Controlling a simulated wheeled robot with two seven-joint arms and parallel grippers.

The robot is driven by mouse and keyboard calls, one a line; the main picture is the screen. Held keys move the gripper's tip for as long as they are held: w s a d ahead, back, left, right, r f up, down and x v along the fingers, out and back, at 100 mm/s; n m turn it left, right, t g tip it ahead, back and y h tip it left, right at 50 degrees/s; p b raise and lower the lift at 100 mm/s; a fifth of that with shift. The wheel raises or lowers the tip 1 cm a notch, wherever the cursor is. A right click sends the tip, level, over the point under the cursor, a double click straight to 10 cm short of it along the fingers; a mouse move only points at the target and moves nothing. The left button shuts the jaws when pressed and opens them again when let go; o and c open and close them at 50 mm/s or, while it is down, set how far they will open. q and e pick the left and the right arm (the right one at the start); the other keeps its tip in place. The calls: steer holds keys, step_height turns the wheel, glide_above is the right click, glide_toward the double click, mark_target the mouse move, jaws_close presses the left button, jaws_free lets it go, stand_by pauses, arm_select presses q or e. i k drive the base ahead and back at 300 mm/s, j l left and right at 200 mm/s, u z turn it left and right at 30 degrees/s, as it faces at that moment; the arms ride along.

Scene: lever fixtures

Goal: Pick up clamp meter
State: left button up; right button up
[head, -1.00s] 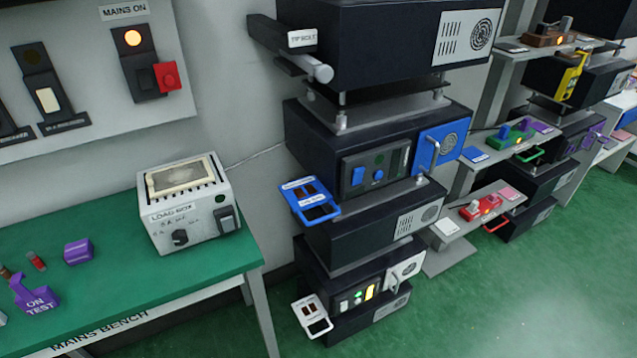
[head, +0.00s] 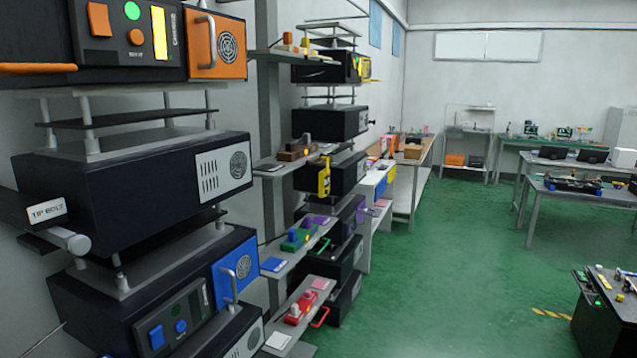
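I cannot make out a clamp meter for certain in the head view. Small items lie on the far workbench (head: 575,193) at the right and on the dark cabinet (head: 598,318) at the lower right, but they are too small to tell apart. Neither of my grippers is in view.
Racks of black equipment boxes (head: 130,185) stand close along the left wall. Shelves with a red fixture (head: 300,308) and a green fixture (head: 296,240) stick out beside them. A long wooden-topped bench (head: 413,160) runs along the wall farther back. The green floor (head: 440,270) is open in the middle.

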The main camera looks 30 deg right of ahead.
mark_target(324, 175)
steer(key=i+l, duration=0.1)
steer(key=l, duration=0.45)
steer(key=i+l, duration=0.1)
steer(key=l, duration=1.05)
steer(key=i+l, duration=0.15)
steer(key=l, duration=0.4)
steer(key=i+l, duration=0.1)
steer(key=l, duration=0.45)
steer(key=i+l, duration=0.1)
steer(key=l, duration=0.45)
